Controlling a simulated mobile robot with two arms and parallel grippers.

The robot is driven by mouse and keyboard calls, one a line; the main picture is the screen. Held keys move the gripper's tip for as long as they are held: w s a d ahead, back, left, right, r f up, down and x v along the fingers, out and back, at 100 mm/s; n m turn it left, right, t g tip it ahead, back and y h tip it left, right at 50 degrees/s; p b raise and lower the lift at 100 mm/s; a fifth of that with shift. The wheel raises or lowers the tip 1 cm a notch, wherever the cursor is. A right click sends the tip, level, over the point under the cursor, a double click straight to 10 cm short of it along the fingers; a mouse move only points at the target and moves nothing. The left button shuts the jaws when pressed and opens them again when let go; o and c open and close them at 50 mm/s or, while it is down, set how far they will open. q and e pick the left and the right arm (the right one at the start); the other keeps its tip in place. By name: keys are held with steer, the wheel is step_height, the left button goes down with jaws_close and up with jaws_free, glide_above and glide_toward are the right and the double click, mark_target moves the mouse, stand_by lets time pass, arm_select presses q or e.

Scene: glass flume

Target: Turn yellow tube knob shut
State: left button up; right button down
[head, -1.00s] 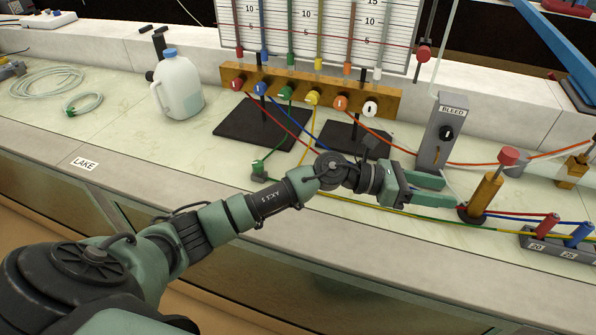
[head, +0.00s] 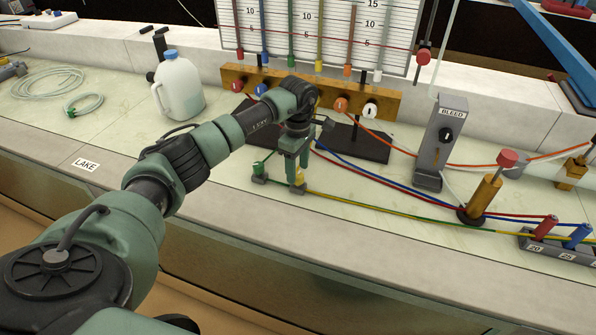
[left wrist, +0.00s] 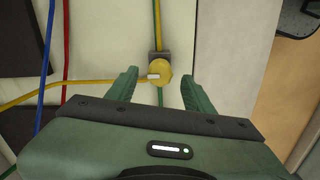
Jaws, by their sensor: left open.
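A small yellow knob (left wrist: 161,72) with a white mark on top sits on a grey block in the left wrist view. A yellow tube (left wrist: 70,81) comes to it from the left. The white mark lies crosswise in that view. My left gripper (left wrist: 159,77) is open and points down, with one finger on each side of the knob; I cannot tell whether they touch it. In the head view the knob (head: 300,177) shows in part behind the fingers of the left gripper (head: 295,180). My right gripper is not in view.
A green knob (head: 258,168) on a similar block stands close left. Behind is a brass manifold (head: 385,103) with several coloured knobs, partly hidden by my arm. The grey BLEED post (head: 440,150) stands right. The front edge of the counter is near.

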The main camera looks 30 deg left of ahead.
arm_select(q)
steer(key=shift+f, duration=1.05)
jaws_close()
